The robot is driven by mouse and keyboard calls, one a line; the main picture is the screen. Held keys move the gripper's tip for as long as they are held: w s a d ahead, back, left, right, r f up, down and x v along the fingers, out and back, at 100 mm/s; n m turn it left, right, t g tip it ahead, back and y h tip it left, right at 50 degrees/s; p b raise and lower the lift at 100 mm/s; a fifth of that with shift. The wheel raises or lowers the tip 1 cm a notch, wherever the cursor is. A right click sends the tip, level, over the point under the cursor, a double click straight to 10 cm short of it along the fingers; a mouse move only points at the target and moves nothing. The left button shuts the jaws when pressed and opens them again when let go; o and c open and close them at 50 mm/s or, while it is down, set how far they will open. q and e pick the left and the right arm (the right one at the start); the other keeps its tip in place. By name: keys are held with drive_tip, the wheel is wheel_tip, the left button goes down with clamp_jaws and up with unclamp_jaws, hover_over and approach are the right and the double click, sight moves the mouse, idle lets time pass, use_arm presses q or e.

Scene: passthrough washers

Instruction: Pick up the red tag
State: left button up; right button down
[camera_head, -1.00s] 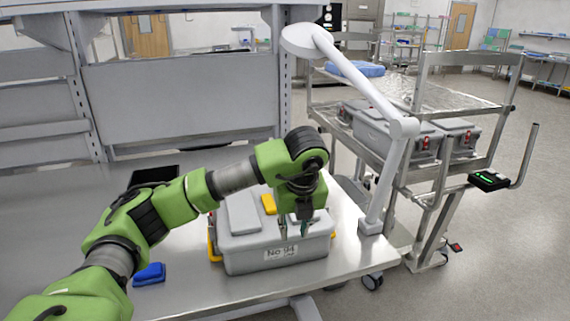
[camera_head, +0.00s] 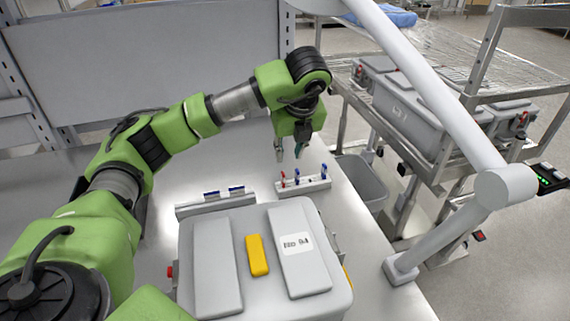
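A small red tag (camera_head: 283,179) stands upright at the left end of a small grey holder (camera_head: 304,187) on the metal table. Two blue tags stand in the same holder, one in the middle (camera_head: 297,176) and one at the right end (camera_head: 324,171). My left gripper (camera_head: 289,154) points down just behind and above the holder, near the red tag. Its two fingers are apart with nothing between them. I cannot tell the exact gap between the fingers and the tag. My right gripper is not in view.
A grey case (camera_head: 214,266) labelled No 94, with a yellow piece (camera_head: 257,255) on its lid, stands in front. A longer rack (camera_head: 215,203) with blue pieces is left of the holder. A lamp arm (camera_head: 440,90), a bin (camera_head: 362,182) and a loaded cart (camera_head: 400,107) are to the right.

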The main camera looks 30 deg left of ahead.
sight(283, 173)
use_arm(q)
drive_tip(key=p+x, duration=0.2)
drive_tip(key=x, duration=0.6)
drive_tip(key=shift+a, duration=0.15)
drive_tip(key=p+x, duration=0.3)
drive_tip(key=x, duration=0.1)
drive_tip(key=shift+w+a+f, duration=0.2)
drive_tip(key=shift+w+f, duration=0.05)
drive_tip(key=shift+f, duration=0.05)
drive_tip(key=shift+w+a+f, duration=0.1)
drive_tip(key=shift+f, duration=0.25)
clamp_jaws()
